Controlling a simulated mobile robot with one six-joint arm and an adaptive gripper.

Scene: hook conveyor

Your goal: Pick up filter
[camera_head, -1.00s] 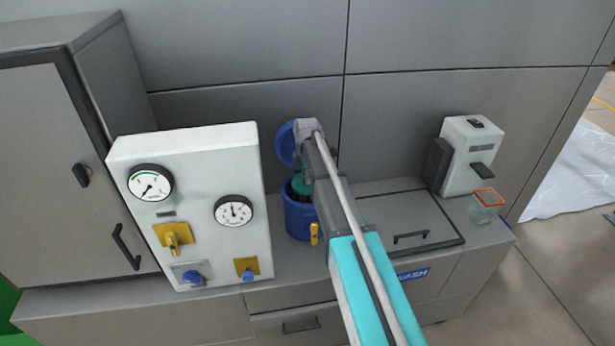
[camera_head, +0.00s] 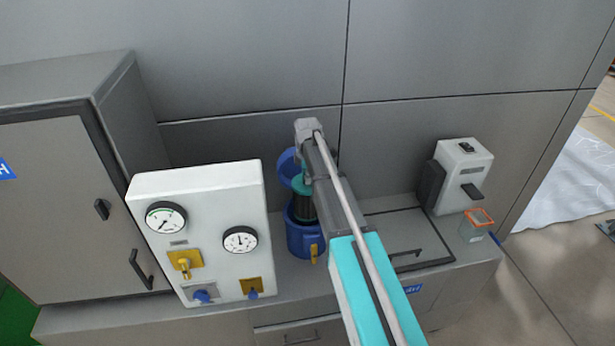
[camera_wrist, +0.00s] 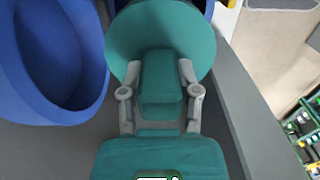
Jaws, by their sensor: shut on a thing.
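The filter (camera_head: 304,207) has a teal cap and a dark cylindrical body. It stands upright, partly raised out of the blue housing (camera_head: 304,241), with its lower end hidden inside. In the wrist view, the filter's round teal cap (camera_wrist: 192,42) carries a block-shaped handle. My gripper (camera_wrist: 160,78) is shut on this handle, with one grey finger on each side. In the head view my arm hides the gripper's grip from sight.
The housing's round blue lid (camera_head: 290,168) stands open behind it and shows large at left in the wrist view (camera_wrist: 92,75). A white gauge panel (camera_head: 205,222) stands at left. A grey-white device (camera_head: 463,180) and glass container (camera_head: 474,232) stand at right.

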